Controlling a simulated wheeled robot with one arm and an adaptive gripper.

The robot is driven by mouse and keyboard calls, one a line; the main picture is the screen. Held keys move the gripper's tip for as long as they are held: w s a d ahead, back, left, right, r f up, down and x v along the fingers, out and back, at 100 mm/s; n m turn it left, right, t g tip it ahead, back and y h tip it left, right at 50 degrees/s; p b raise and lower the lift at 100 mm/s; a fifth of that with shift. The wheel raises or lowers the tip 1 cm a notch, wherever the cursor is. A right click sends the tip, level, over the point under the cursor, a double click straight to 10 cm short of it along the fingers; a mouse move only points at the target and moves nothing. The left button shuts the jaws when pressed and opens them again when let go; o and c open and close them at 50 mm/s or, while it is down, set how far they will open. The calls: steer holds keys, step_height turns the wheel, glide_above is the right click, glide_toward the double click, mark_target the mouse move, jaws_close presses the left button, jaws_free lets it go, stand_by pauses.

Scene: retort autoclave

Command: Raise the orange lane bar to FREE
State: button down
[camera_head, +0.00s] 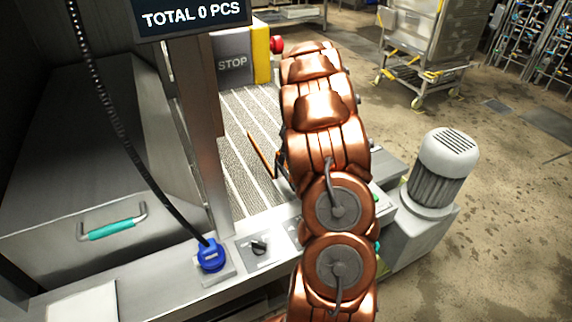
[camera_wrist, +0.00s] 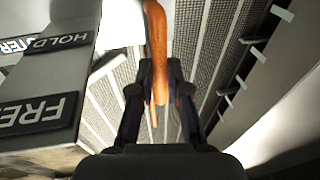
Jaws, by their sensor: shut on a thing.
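The orange lane bar (camera_wrist: 156,45) runs lengthwise between the fingers of my gripper (camera_wrist: 160,85) in the wrist view. My gripper is shut on it. In the head view a short thin piece of the orange bar (camera_head: 262,157) shows left of my copper arm, over the ribbed conveyor. My gripper is hidden behind my arm there. A dark FREE label (camera_wrist: 38,112) and a HOLD label (camera_wrist: 56,42) sit on a pale plate at the left of the wrist view. I cannot tell which label the bar lines up with.
The ribbed conveyor (camera_head: 238,110) lies behind the bar. A STOP panel (camera_head: 232,65) with a red button (camera_head: 277,44) stands at its far end. A metal post (camera_head: 203,140) and a blue plug (camera_head: 211,256) are to the left. A grey motor (camera_head: 442,165) stands right of my arm.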

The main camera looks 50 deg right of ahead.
steer(key=shift+s+a+r+t+h+b, duration=0.2)
steer(key=shift+s+t+b, duration=0.25)
steer(key=shift+b, duration=1)
steer(key=shift+s+a+r+t+h+b, duration=0.1)
steer(key=shift+s+r+t+b, duration=0.35)
steer(key=shift+b, duration=1)
steer(key=b, duration=0.1)
steer(key=t+b, duration=0.1)
steer(key=b, duration=0.1)
steer(key=shift+s+a+r, duration=0.2)
steer(key=shift+s, duration=0.2)
steer(key=t+b, duration=0.1)
steer(key=b, duration=0.1)
steer(key=s+r+t+b, duration=0.1)
steer(key=b, duration=0.1)
steer(key=shift+s+a+r+h, duration=0.2)
steer(key=shift+s+h, duration=0.1)
steer(key=shift+h, duration=0.1)
steer(key=c, duration=1.4)
jaws_free()
steer(key=shift+s+r, duration=0.1)
steer(key=shift+s, duration=0.05)
steer(key=shift+o, duration=1.3)
steer(key=v, duration=1.1)
steer(key=shift+s+r, duration=0.25)
steer(key=shift+r, duration=0.05)
steer(key=shift+a, duration=0.1)
